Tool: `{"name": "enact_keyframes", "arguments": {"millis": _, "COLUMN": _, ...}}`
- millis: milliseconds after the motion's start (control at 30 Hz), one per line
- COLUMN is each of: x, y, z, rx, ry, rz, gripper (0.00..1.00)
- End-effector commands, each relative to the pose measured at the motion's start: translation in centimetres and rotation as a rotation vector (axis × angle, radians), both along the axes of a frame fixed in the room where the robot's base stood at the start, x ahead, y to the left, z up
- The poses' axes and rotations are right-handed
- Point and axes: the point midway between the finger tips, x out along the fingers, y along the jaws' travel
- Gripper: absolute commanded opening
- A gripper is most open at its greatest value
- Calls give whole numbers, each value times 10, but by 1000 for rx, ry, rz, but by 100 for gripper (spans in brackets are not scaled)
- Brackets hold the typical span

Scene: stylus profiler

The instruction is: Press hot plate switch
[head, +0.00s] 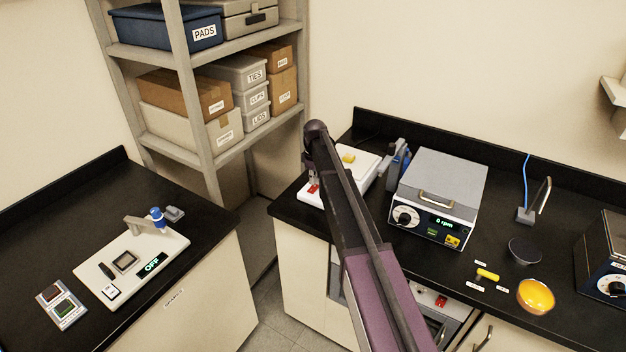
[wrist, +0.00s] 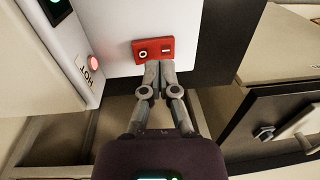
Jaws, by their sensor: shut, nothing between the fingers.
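In the wrist view a red switch (wrist: 153,49) marked with a circle and a bar sits on the white body of the hot plate (wrist: 110,40). My gripper (wrist: 159,68) is shut and empty, its fingertips at the lower edge of the red switch, below the space between the two marks. I cannot tell whether they touch it. To the left, a pink-red lamp (wrist: 93,62) sits above a "HOT" label. In the head view the white hot plate (head: 368,165) stands at the left end of the right bench, with its red switch (head: 313,188) partly visible; my arm hides part of it.
Right of the hot plate stands a grey-lidded device (head: 440,175) with a "0 rpm" display. A blue-handled tool (head: 398,155) is between them. An orange dish (head: 536,296) lies further right. A shelf rack (head: 180,90) stands behind.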

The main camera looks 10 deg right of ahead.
Motion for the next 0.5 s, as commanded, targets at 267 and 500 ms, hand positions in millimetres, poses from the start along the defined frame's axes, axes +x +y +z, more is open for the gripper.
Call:
{"name": "enact_keyframes", "arguments": {"millis": 267, "x": -2, "y": 2, "z": 28, "rx": 0, "ry": 0, "rz": 0, "gripper": 0}}
{"name": "enact_keyframes", "arguments": {"millis": 500, "x": -4, "y": 3, "z": 49, "rx": 0, "ry": 0, "rz": 0, "gripper": 0}}
